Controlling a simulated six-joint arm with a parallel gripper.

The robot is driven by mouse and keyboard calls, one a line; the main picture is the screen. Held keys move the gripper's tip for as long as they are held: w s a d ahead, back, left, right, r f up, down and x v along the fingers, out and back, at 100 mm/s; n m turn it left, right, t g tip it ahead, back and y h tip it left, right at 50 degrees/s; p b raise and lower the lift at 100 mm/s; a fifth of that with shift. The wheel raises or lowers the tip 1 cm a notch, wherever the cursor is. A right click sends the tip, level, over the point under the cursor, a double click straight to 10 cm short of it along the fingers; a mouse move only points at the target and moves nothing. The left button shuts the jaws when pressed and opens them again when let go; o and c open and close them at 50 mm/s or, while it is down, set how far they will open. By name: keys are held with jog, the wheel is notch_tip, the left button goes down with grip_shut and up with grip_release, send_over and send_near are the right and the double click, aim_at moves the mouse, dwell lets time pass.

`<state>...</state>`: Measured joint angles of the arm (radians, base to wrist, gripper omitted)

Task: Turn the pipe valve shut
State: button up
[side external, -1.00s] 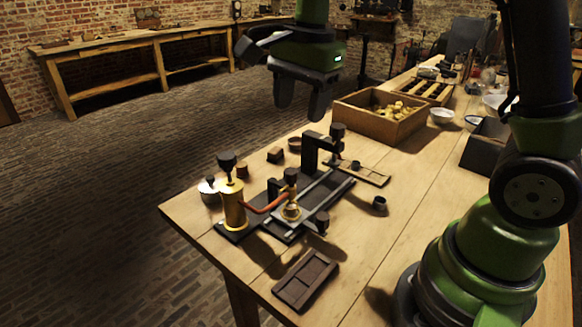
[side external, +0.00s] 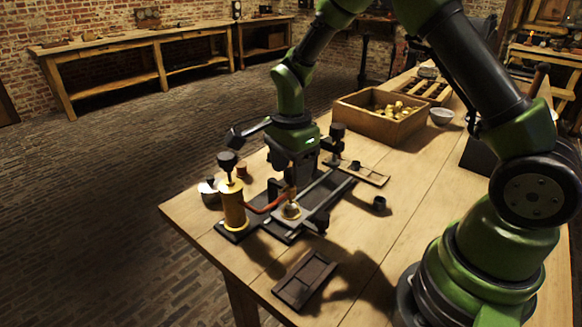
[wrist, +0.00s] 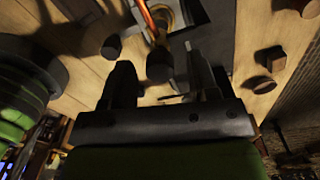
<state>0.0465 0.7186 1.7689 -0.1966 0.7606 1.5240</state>
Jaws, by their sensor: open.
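The pipe valve stands on the dark rig on the table. Its dark knob (wrist: 160,66) sits above a brass fitting (side external: 291,211). A copper pipe (side external: 263,207) joins the fitting to an upright brass cylinder (side external: 233,208) with a black knob on top. My gripper (side external: 290,174) is low over the valve and points down. In the wrist view, my gripper (wrist: 160,72) is open, with one finger on each side of the dark knob. Whether a finger touches the knob cannot be told. In the side view the gripper mostly hides the knob.
A dark clamp post (side external: 337,133) stands close behind my gripper. A wooden box of brass pieces (side external: 377,124) is at the back. A dark tray (side external: 304,279) lies in front. A small dark cup (side external: 379,203) stands to the right. The table between is mostly clear.

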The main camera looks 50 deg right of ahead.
jog(key=shift+f, duration=0.1)
jog(key=c, duration=0.9)
jog(key=shift+c, duration=0.2)
jog(key=shift+n, duration=0.4)
jog(key=n, duration=0.3)
jog(key=shift+n, duration=0.4)
jog(key=n, duration=0.4)
jog(key=shift+n, duration=0.3)
jog(key=n, duration=0.8)
jog(key=shift+n, duration=0.5)
